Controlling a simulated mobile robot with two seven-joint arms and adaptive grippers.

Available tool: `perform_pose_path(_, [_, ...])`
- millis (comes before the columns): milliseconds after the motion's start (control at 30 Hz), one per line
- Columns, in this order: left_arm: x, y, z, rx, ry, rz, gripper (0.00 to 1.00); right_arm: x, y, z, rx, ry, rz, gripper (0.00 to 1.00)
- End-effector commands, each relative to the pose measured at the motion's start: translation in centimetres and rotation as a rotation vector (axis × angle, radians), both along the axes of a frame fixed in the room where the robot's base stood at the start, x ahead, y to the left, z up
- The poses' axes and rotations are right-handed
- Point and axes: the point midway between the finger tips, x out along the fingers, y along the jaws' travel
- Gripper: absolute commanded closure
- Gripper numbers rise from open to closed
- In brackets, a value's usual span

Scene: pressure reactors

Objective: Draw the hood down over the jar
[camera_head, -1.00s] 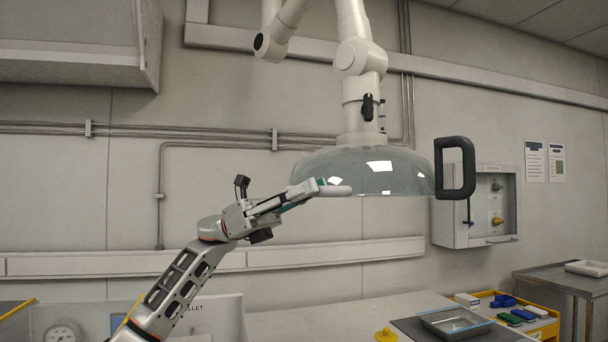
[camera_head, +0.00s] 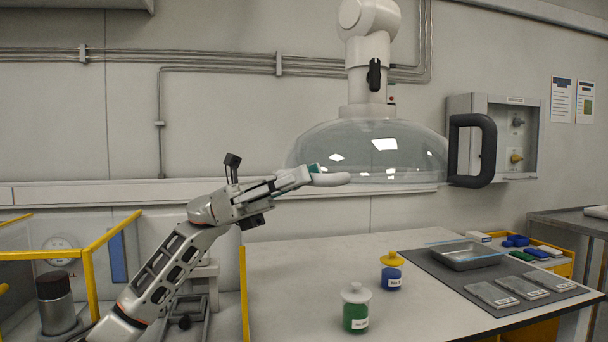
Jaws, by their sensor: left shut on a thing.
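The clear dome hood (camera_head: 365,145) hangs from a white jointed arm above the bench, with a black loop handle (camera_head: 487,150) on its right side. My left gripper (camera_head: 318,178) is at the hood's lower left edge, shut on a pale rounded bar there; its exact join to the hood is hard to see. A jar with green contents and a white lid (camera_head: 355,310) stands upright on the bench below. A jar with blue contents and a yellow lid (camera_head: 391,272) stands behind it to the right. Their labels are too small to read. My right gripper is out of view.
A dark mat (camera_head: 452,284) holds a metal tray (camera_head: 464,256) and several grey slabs at right. A yellow-framed enclosure (camera_head: 92,285) stands at left. A wall box (camera_head: 530,135) is behind the handle. Bench around the jars is clear.

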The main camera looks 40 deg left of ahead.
Motion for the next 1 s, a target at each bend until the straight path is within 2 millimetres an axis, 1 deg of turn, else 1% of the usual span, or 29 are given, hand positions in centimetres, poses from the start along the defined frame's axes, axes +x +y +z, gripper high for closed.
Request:
perform_pose_path(200, [-0.1,0.0,0.2,-0.001,-0.003,0.001,1.00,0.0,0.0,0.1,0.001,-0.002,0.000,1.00])
perform_pose_path(233, [-0.1,0.1,0.2,-0.001,-0.003,0.001,0.84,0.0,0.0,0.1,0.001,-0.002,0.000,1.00])
perform_pose_path(267, [-0.1,0.1,0.2,-0.001,-0.003,0.001,0.79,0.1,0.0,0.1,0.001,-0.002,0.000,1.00])
perform_pose_path(567, [0.0,0.0,0.2,-0.001,-0.002,0.001,0.79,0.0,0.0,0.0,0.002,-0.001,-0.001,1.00])
perform_pose_path(667, [0.0,0.0,0.5,-0.001,-0.003,0.001,0.79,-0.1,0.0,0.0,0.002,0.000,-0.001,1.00])
perform_pose_path(767, [-0.1,0.0,1.6,-0.001,-0.006,0.001,0.79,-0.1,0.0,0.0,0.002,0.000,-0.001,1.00])
perform_pose_path(1000, [-0.1,0.1,5.8,-0.002,-0.007,0.002,0.79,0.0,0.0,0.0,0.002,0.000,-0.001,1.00])
